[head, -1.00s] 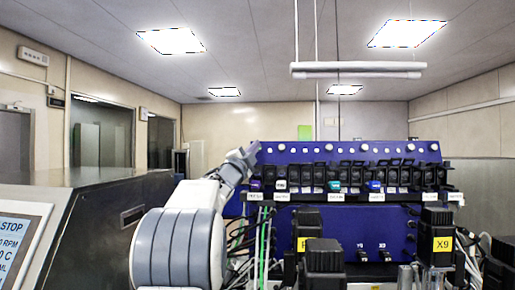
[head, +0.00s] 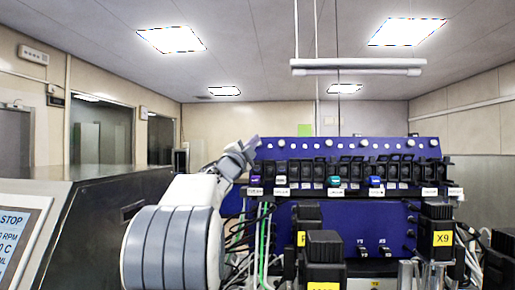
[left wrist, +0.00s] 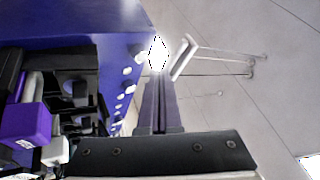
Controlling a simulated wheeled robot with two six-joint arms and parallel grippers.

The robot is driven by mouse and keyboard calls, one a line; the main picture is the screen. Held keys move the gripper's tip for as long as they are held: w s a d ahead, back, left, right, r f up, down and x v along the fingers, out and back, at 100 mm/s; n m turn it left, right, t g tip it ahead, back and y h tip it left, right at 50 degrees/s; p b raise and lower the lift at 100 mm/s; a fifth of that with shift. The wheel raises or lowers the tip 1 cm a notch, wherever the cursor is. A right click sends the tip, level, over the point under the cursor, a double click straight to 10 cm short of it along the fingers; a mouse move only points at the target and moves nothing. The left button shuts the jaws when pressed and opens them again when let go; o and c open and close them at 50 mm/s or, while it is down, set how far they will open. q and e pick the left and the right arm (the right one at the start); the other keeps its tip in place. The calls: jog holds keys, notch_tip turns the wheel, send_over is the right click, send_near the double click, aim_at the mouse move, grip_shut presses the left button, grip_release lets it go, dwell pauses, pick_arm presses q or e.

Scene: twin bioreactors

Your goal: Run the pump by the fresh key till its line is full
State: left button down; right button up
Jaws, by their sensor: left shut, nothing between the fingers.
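A blue panel (head: 330,214) stands in front of me, with a row of black pump-like units (head: 345,169) along it. Some of them carry coloured parts: a purple one (head: 255,180), a green one (head: 333,181) and a blue one (head: 375,181). Small labels sit below, too small to read, so I cannot tell which key is the fresh one. My left gripper (head: 253,141) is shut and empty at the panel's upper left corner. In the left wrist view its shut fingers (left wrist: 160,90) point past the panel's edge, with the purple part (left wrist: 27,125) to their left. My right gripper is out of view.
Black boxes with yellow labels, one marked X9 (head: 441,238), stand in front of the panel. Green and white tubes (head: 262,240) hang below its left end. A dark console with a screen (head: 18,235) stands at the left.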

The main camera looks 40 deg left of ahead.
pick_arm(q)
jog(key=shift+s+d, duration=0.15)
jog(key=shift+s, duration=0.1)
jog(key=shift+s+d+r+b, duration=0.3)
jog(key=shift+s+d, duration=0.2)
jog(key=shift+s, duration=0.3)
jog(key=shift+s+d+r+b, duration=0.3)
jog(key=shift+s+d, duration=0.2)
jog(key=shift+s, duration=0.35)
jog(key=shift+s+d+r+b, duration=0.3)
jog(key=shift+s+d, duration=0.2)
jog(key=shift+s, duration=0.3)
